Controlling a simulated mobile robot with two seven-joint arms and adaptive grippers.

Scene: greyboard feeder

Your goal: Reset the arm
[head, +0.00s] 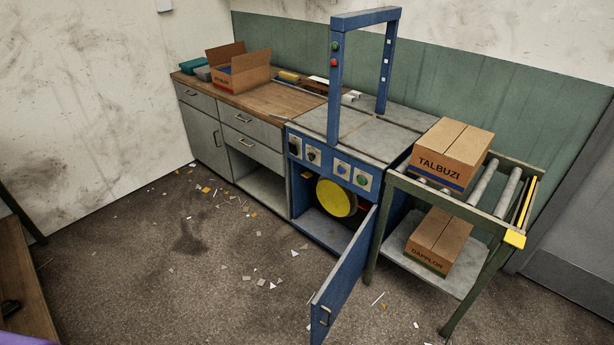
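Neither of my grippers shows in the head view, so their state and any hold are hidden. A blue strapping-type machine (334,154) with a tall blue arch (334,85) stands in the middle. Its low blue door (343,283) hangs open toward the front. A yellow disc (336,198) sits inside the open compartment. A closed carton marked TALBUZI (452,153) rests on a roller stand (480,212) at the right. A second closed carton (438,241), with lettering like DAPPLOM, sits on the stand's lower shelf.
A grey cabinet (208,140) with a wooden top stands at the back left. An open carton (238,72) and a teal bin (196,65) are on it. Paper scraps (262,283) litter the otherwise open floor. A wooden surface (22,270) edges the left.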

